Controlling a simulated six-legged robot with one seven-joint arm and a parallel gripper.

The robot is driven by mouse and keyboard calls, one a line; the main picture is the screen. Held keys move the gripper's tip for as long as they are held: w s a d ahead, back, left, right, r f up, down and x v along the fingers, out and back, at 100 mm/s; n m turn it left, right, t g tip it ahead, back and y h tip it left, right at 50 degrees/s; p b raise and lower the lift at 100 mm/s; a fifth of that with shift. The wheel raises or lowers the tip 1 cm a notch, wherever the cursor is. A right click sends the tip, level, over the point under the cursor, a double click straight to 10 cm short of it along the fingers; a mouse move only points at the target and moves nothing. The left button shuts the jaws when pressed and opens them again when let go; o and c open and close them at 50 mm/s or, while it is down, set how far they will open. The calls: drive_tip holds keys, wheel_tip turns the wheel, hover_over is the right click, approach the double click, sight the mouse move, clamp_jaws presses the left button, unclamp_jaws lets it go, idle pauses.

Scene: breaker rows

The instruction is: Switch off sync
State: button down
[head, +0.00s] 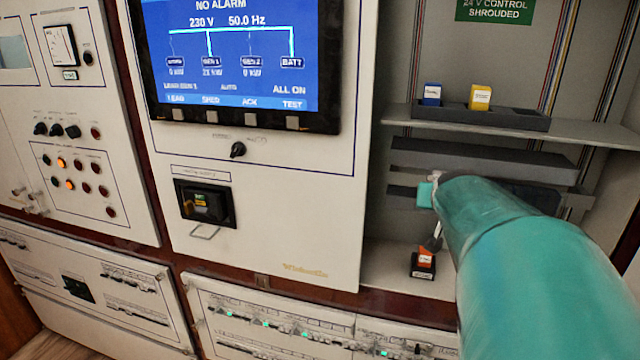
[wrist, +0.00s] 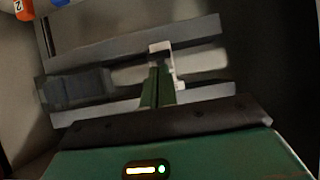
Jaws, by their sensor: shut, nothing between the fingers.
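No label reading sync can be made out in either view. My gripper (wrist: 155,86) is shut and empty in the wrist view, its tips in front of a pale bracket-like piece (wrist: 163,48) at the grey rails. I cannot tell whether they touch. A dark block (wrist: 75,88) sits on the rail left of the fingertips. In the head view my teal arm reaches into the open cubicle at the right and hides part of the rails (head: 485,160). An orange device with a dark base (head: 424,263) stands on the cubicle floor below, its label too small to read.
A blue module (head: 432,94) and a yellow module (head: 480,97) stand in a dark tray (head: 520,120) on the shelf above. A panel with a blue screen (head: 240,55), a rotary knob (head: 238,150) and a black breaker (head: 205,204) is to the left.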

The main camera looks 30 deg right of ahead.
drive_tip(key=shift+r, duration=0.1)
drive_tip(key=shift+r, duration=0.75)
drive_tip(key=shift+a+f, duration=0.1)
